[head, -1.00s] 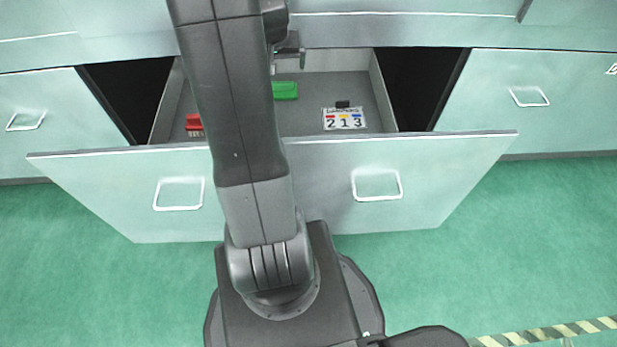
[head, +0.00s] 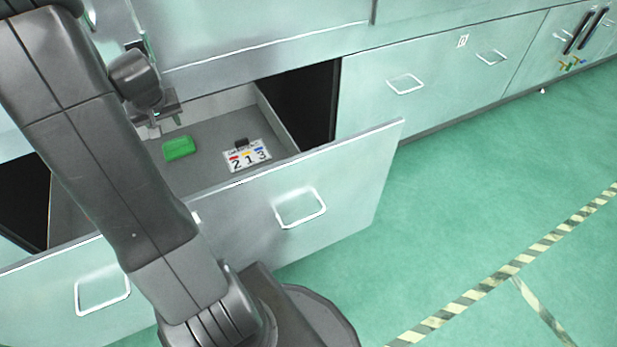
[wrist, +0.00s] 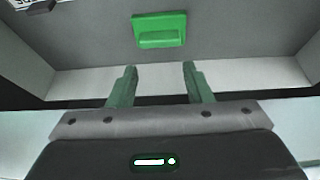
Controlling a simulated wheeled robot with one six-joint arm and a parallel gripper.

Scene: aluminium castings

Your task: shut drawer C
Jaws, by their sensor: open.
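A wide pale green drawer (head: 345,185) stands pulled out, with two loop handles on its front. I see no letter on it; the drawer to its right (head: 440,75) is shut and has a tag that looks like D. Inside the open drawer lie a green block (head: 178,148) and a number card (head: 247,156) reading 213. My gripper (wrist: 158,70) is open and empty. In the head view it hangs by the back of the drawer, partly hidden by my wrist. In the wrist view its fingers point toward the green block (wrist: 160,29), apart from it.
My arm crosses the left part of the open drawer and hides some of it. The cabinet top edge (head: 270,45) lies close above the drawer. The green floor to the right is clear, with a striped tape line (head: 470,290).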

